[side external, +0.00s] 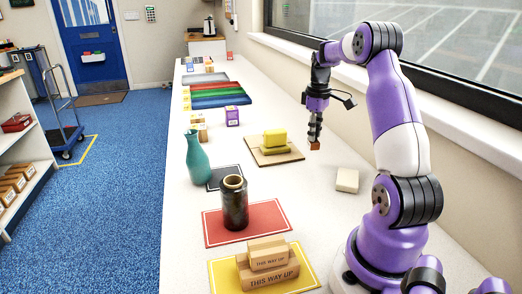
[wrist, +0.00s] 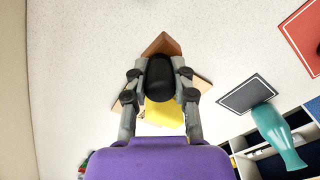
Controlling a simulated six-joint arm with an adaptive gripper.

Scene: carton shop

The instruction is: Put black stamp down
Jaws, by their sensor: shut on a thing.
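The black stamp has a black handle and a brown wooden base; in the wrist view the stamp (wrist: 160,82) sits between the fingers with its base beyond them. My gripper (side external: 315,136) is shut on the handle. In the side view the stamp's brown base (side external: 315,146) shows below the fingertips, held in the air above the white table, right of the yellow blocks. The handle is mostly hidden there by the fingers. The fingers also show in the wrist view (wrist: 159,74).
Yellow blocks (side external: 275,136) sit on a brown board (side external: 290,155). A pale block (side external: 347,180) lies nearer my base. A dark mat (side external: 232,173), teal vase (side external: 196,158) and dark jar (side external: 235,207) on a red mat (side external: 270,215) stand left. Bare table (side external: 315,190) lies between.

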